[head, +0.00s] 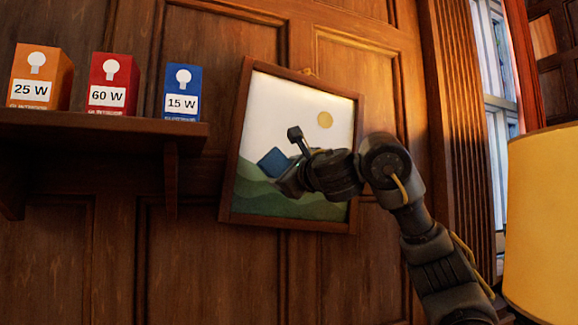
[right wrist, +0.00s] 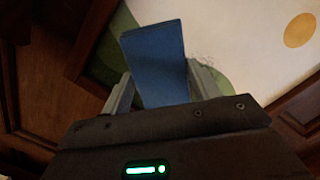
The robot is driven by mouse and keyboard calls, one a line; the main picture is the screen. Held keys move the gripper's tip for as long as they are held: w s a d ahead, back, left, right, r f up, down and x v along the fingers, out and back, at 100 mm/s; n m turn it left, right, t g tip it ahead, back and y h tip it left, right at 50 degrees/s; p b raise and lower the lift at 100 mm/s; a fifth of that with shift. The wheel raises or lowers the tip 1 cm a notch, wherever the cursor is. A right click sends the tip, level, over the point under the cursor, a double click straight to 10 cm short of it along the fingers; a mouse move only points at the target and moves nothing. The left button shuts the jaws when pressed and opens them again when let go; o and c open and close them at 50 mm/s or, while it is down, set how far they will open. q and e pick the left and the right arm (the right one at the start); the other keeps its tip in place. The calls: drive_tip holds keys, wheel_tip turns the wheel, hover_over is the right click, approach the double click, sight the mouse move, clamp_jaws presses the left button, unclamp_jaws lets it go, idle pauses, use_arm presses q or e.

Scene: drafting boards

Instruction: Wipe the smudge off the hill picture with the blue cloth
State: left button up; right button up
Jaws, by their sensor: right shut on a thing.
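The hill picture (head: 290,95) hangs tilted on the wood-panelled wall, in a brown frame, with green hills and a yellow sun. My right gripper (head: 286,162) is in front of its lower left part, shut on the blue cloth (head: 272,162). In the right wrist view the cloth (right wrist: 155,55) stands out between the two fingers (right wrist: 160,88) toward the picture (right wrist: 235,35). Whether it touches the surface I cannot tell. Faint dark marks, perhaps the smudge (right wrist: 207,58), show just right of the cloth there. The smudge is not clear in the head view. My left gripper is not in view.
A wooden shelf (head: 100,127) at the left holds an orange box (head: 40,78), a red box (head: 108,82) and a blue box (head: 182,92). A yellow lampshade (head: 543,220) stands at the right, near a window (head: 492,80). The wall below the picture looks clear.

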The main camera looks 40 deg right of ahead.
drive_tip(key=shift+d+p+x, duration=0.25)
drive_tip(key=shift+p+x, duration=0.25)
drive_tip(key=shift+x, duration=1.25)
drive_tip(key=shift+f, duration=0.25)
drive_tip(key=shift+p+x, duration=0.75)
drive_tip(key=shift+x, duration=0.2)
drive_tip(key=shift+d, duration=0.15)
drive_tip(key=d, duration=0.1)
drive_tip(key=s+d, duration=0.1)
drive_tip(key=d, duration=0.1)
drive_tip(key=shift+s+d+f, duration=0.2)
drive_tip(key=shift+s+f, duration=0.05)
drive_tip(key=shift+f, duration=0.05)
